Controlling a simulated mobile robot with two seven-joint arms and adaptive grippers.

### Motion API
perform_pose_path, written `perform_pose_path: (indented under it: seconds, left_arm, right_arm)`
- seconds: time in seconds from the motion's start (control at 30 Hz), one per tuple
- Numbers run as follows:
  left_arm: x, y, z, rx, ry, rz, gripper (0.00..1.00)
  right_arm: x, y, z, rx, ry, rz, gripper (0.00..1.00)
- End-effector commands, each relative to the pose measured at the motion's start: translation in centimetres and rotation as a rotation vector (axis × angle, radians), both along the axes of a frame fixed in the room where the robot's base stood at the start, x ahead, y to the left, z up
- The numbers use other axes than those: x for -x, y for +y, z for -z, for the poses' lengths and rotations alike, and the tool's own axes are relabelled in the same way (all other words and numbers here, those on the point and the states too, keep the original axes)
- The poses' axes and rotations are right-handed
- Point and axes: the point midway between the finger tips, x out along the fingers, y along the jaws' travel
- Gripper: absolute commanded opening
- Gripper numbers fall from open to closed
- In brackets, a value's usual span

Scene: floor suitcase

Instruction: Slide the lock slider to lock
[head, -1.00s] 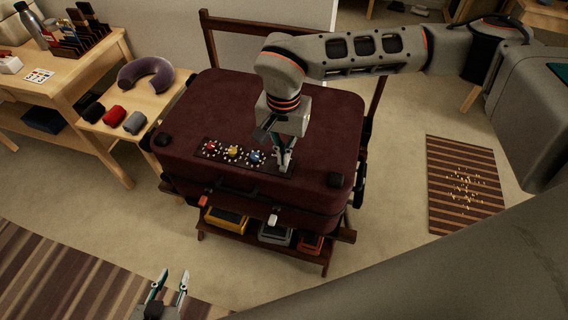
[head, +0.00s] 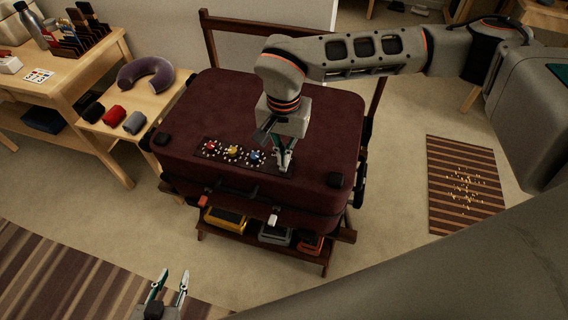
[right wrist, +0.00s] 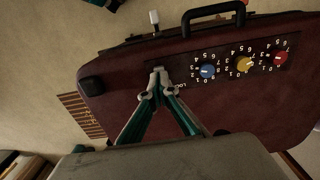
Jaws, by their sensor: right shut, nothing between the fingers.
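A maroon suitcase (head: 318,122) lies flat on a wooden rack. A dark lock strip (head: 204,154) on its top carries red, yellow and blue dials. A small pale slider (right wrist: 159,72) sits at the strip's end beside the blue dial (right wrist: 207,71), near partly hidden lettering. My right gripper (head: 281,168) is shut and empty, pointing down at that end of the strip. In the right wrist view its fingertips (right wrist: 157,94) are right beside the slider; I cannot tell whether they touch. The fingers partly hide the slider in the head view. My left gripper (head: 172,275) is open and empty, low over the floor.
The suitcase handle (right wrist: 213,12) and latches are on its front side. A side table at left holds a neck pillow (head: 146,74) and several rolled items. Bins (head: 226,218) sit on the rack's lower shelf. A striped mat (head: 464,186) lies on the floor at right.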

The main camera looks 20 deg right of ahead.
Motion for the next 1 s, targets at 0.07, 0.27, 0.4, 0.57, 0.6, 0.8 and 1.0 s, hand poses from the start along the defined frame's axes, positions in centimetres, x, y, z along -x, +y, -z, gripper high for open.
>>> perform_pose_path:
  seconds: [0.07, 0.27, 0.4, 0.57, 0.6, 0.8, 1.0]
  left_arm:
    - [0.1, 0.0, 0.2, 0.0, 0.003, 0.0, 0.31]
    - [0.2, 0.0, 0.4, -0.001, 0.005, 0.0, 0.31]
    - [0.2, 0.0, 0.5, -0.001, 0.006, 0.0, 0.31]
    - [0.2, 0.0, 0.6, -0.001, 0.007, -0.001, 0.31]
    - [0.2, 0.0, 0.6, -0.001, 0.008, -0.001, 0.31]
    - [0.3, 0.0, 0.7, 0.0, 0.007, 0.0, 0.31]
    - [0.2, 0.0, 0.6, -0.001, 0.006, -0.001, 0.31]
  right_arm:
    - [0.0, 0.0, 0.2, 0.0, 0.0, 0.0, 0.0]
    - [0.0, 0.0, 0.4, 0.0, 0.0, 0.0, 0.0]
    - [0.0, 0.0, 0.6, 0.0, 0.0, 0.0, 0.0]
    - [0.0, 0.0, 0.8, 0.0, 0.0, 0.0, 0.0]
    - [0.0, 0.0, 0.9, 0.0, 0.0, 0.0, 0.0]
    - [0.0, 0.0, 1.2, 0.001, 0.001, 0.0, 0.0]
    - [0.0, 0.0, 1.3, 0.001, 0.001, 0.0, 0.0]
